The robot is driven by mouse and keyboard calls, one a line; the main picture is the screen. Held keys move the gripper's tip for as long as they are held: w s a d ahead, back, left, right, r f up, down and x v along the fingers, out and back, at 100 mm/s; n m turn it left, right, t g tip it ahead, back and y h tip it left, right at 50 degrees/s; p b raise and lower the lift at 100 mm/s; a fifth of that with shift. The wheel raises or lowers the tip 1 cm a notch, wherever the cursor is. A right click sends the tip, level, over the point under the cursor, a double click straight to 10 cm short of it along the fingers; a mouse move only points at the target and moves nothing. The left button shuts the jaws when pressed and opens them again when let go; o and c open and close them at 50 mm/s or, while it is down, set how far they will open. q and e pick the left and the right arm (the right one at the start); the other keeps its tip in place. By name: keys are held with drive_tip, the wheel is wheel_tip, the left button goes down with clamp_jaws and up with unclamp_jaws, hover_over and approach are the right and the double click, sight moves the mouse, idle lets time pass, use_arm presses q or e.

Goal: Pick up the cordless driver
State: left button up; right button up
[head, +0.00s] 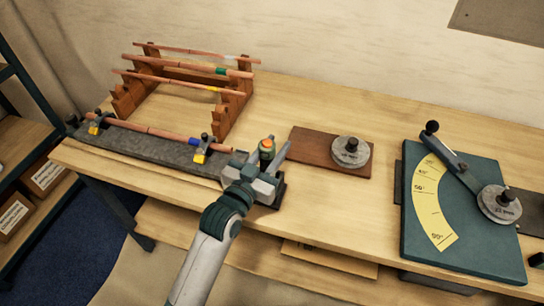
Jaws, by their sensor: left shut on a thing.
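The cordless driver (266,148) stands near the front edge of the bench, just right of the grey clamp rail. Only its green and orange upper part shows clearly. My left gripper (263,163) reaches in from the front and is shut on the driver, with a finger on either side. The gripper hides the driver's lower part. A dark base (279,194) shows under the gripper; I cannot tell whether the driver touches it. My right gripper is not in view.
The grey rail (150,145) clamps a copper tube left of the gripper. A wooden rack (222,123) with copper tubes stands behind. A brown board (310,147) with a round metal piece (350,151) lies to the right. A teal bending plate (470,240) is farther right.

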use_arm(q)
wheel_tip(320, 180, up, 10)
drive_tip(key=b, duration=0.1)
drive_tip(key=shift+b, duration=0.35)
drive_tip(key=shift+r, duration=0.2)
idle(0.4)
wheel_tip(320, 180, up, 9)
drive_tip(key=p, duration=1)
idle(0.4)
drive_tip(key=shift+a, duration=0.1)
idle(0.3)
